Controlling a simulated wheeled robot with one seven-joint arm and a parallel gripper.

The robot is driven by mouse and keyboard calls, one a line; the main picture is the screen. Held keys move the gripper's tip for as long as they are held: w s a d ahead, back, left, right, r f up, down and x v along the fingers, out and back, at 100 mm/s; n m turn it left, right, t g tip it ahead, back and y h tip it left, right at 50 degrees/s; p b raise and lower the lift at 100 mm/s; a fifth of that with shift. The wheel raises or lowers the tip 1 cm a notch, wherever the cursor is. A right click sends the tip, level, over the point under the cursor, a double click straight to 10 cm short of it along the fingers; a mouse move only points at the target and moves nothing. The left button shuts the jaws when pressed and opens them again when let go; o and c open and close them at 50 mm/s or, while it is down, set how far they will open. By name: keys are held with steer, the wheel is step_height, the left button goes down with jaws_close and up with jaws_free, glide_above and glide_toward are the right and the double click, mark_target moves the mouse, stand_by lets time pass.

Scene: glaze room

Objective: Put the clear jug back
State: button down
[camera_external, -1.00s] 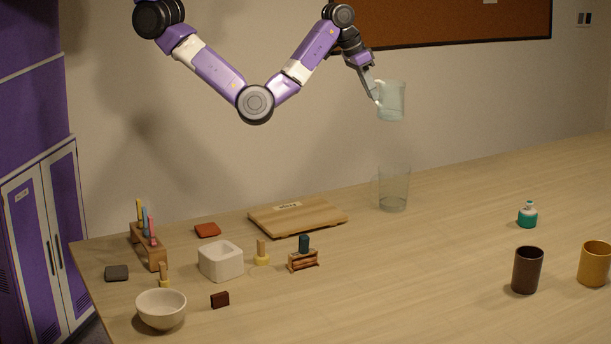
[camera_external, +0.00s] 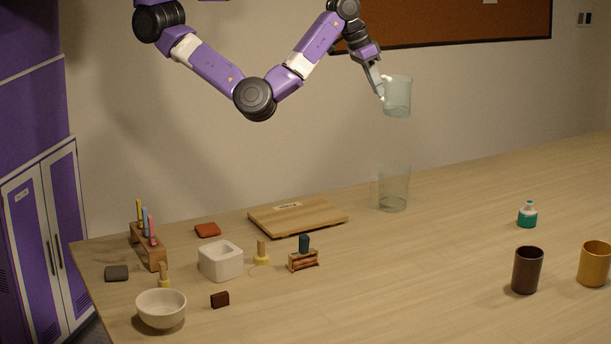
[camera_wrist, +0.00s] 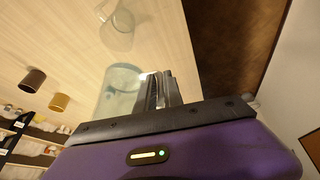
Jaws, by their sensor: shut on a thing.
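My gripper (camera_external: 381,90) is shut on the handle of a pale, see-through bluish-green jug (camera_external: 398,97) and holds it roughly upright, high above the table. In the wrist view the fingers (camera_wrist: 160,88) are at the right side of this held jug (camera_wrist: 118,92). A second, clearer see-through jug (camera_external: 394,190) stands upright on the table below it, apart from it, with a faint handle on its left. This standing jug also shows in the wrist view (camera_wrist: 117,32).
A wooden board (camera_external: 298,216) lies left of the standing jug. A white square pot (camera_external: 221,261), a white bowl (camera_external: 161,309) and small tools are further left. A teal bottle (camera_external: 527,215), a dark cup (camera_external: 527,270) and a yellow cup (camera_external: 594,264) stand right. The table's middle is clear.

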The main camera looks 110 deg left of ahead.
steer(key=w+d+m+b, duration=0.15)
steer(key=d+b, duration=0.25)
steer(key=d, duration=2.7)
steer(key=shift+n+t, duration=0.25)
steer(key=shift+t, duration=0.05)
steer(key=f, duration=1.6)
steer(key=f+b, duration=0.1)
steer(key=f, duration=0.8)
steer(key=shift+w+d, duration=0.25)
steer(key=shift+d, duration=0.1)
steer(key=shift+f, duration=0.15)
steer(key=c, duration=1.5)
jaws_free()
steer(key=shift+o, duration=0.2)
